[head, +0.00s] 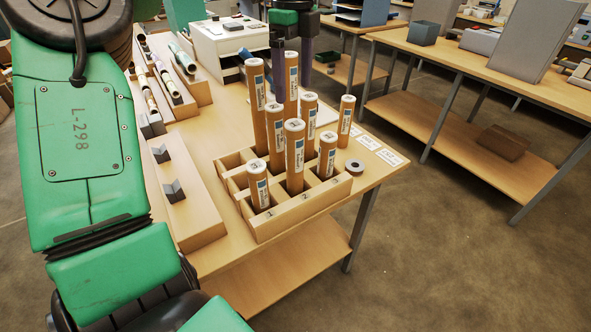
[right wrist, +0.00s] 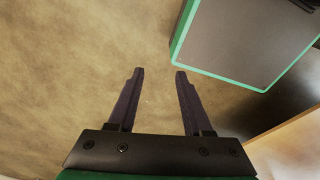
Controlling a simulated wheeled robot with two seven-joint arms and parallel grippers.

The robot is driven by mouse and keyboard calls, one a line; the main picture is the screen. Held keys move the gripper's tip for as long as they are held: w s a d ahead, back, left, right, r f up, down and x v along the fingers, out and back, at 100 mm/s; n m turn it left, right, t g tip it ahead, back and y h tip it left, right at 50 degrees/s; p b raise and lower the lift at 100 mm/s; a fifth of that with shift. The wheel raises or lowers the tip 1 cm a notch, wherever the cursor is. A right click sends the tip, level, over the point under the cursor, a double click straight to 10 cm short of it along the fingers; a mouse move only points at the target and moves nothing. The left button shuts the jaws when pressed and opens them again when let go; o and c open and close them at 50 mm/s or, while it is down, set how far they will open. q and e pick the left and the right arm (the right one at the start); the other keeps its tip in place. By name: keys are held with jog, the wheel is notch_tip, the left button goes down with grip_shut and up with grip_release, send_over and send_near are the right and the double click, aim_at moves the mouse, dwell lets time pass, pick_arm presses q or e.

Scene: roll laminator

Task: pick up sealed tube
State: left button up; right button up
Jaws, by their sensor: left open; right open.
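Several brown cardboard tubes with white-and-blue labels stand upright in a wooden compartment rack (head: 300,208) on the table. The tall ones include a front tube (head: 294,160), a left tube (head: 257,105) and a back tube (head: 291,85). Which tube is the sealed one I cannot tell. My left gripper (head: 291,72) is open, pointing down at the back of the group. Its fingers show either side of the back tube, but whether they surround it is unclear. My right gripper (right wrist: 159,72) is open and empty above the floor.
A dark tape ring (head: 355,166) and white cards (head: 377,150) lie right of the rack. Wooden holders with rolls (head: 180,65) and a white machine (head: 228,37) stand behind left. A second bench (head: 470,60) is at right; floor between is clear.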

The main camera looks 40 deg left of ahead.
aim_at(295, 142)
pick_arm(q)
jog(key=shift+s+d+f, duration=0.1)
jog(key=shift+s+f, duration=0.05)
jog(key=shift+f, duration=0.2)
notch_tip(295, 142, down, 3)
jog(key=shift+d+f+p, duration=0.1)
jog(key=shift+f+p, duration=0.1)
jog(key=shift+p, duration=0.25)
jog(key=f+p, duration=0.1)
jog(key=f, duration=0.2)
jog(key=f+p, duration=0.1)
jog(key=f, duration=0.3)
jog(key=f+p, duration=0.2)
jog(key=f, duration=0.1)
jog(key=shift+w+f, duration=0.15)
jog(key=shift+w, duration=0.1)
jog(key=shift+a+f, duration=0.2)
jog(key=shift+f, duration=0.05)
jog(key=shift+c, duration=1.2)
grip_shut()
pick_arm(e)
jog(key=r, duration=0.2)
jog(key=s+r, duration=0.1)
jog(key=r, duration=0.1)
jog(key=shift+d+r, duration=0.1)
jog(key=shift+d, duration=0.1)
